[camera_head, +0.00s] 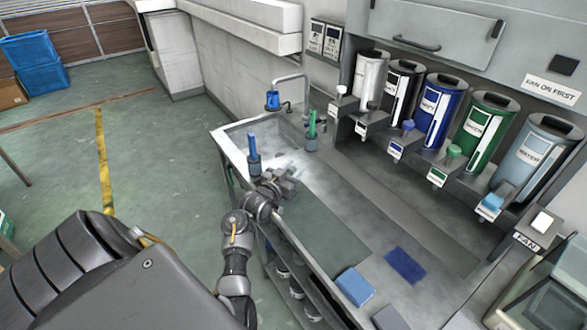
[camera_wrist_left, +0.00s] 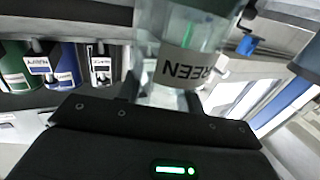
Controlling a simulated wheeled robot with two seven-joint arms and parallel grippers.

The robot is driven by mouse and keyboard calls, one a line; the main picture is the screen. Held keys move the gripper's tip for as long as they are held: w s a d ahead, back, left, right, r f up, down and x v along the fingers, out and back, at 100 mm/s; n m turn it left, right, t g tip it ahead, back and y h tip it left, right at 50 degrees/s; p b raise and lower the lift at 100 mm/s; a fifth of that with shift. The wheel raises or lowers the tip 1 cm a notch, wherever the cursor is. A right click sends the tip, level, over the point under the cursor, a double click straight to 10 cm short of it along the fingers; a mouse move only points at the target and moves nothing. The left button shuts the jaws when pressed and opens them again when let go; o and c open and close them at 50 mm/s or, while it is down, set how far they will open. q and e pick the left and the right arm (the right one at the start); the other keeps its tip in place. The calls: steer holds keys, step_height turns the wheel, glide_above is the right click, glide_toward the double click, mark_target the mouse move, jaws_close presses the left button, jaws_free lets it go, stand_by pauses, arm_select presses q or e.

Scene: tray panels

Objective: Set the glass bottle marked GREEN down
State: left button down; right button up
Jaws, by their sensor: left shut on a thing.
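The glass bottle marked GREEN (camera_wrist_left: 188,62) fills the top middle of the left wrist view. My left gripper (camera_head: 288,181) is shut on the bottle, over the left part of the grey worktop (camera_head: 325,205) in the head view. In the head view I cannot make out the clear bottle against the bright worktop, nor whether its base touches it. My right gripper is not in view.
A blue-topped upright thing (camera_head: 252,148) and a green-topped one (camera_head: 312,125) stand near the gripper. A row of labelled dispensers (camera_head: 436,112) lines the wall. A blue pad (camera_head: 405,265) and a light blue block (camera_head: 354,286) lie at the front. The worktop between is clear.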

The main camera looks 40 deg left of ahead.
arm_select(q)
steer(key=c, duration=0.9)
jaws_free()
steer(key=shift+f, duration=0.1)
steer(key=shift+s, duration=0.1)
steer(key=shift+s+d+r+b, duration=0.1)
steer(key=shift+s+d+b, duration=0.2)
steer(key=shift+s, duration=1.65)
steer(key=shift+s+d+r+b, duration=0.1)
steer(key=shift+s+b, duration=0.3)
steer(key=shift+s, duration=1.55)
steer(key=shift+s+d+b, duration=0.2)
steer(key=shift+s+b, duration=0.15)
steer(key=shift+s, duration=1.6)
